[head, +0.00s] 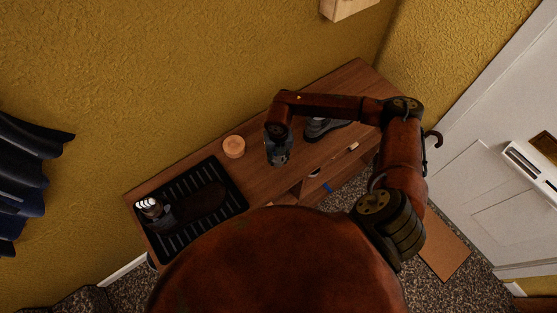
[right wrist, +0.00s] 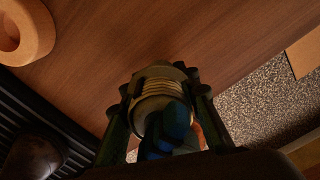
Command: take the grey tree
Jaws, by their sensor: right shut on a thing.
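My right gripper (head: 279,157) hangs above the front part of the wooden cabinet top. In the right wrist view my right gripper (right wrist: 165,112) is shut on a rounded, ribbed thing (right wrist: 160,90) with pale rings and a dark grey end. It looks like the grey tree, but the fingers and shadow hide much of it, so I cannot be sure. A blue part (right wrist: 177,132) shows between the fingers, close to the camera. My left gripper is not in view.
The wooden cabinet (head: 215,168) runs along the yellow wall. A black ribbed tray (head: 232,196) holds a dark shoe (head: 203,201) and a thing with white ribs (head: 148,207). A round orange-tan thing (head: 233,147) stands behind the tray. A grey shoe (head: 322,128) sits behind my right arm.

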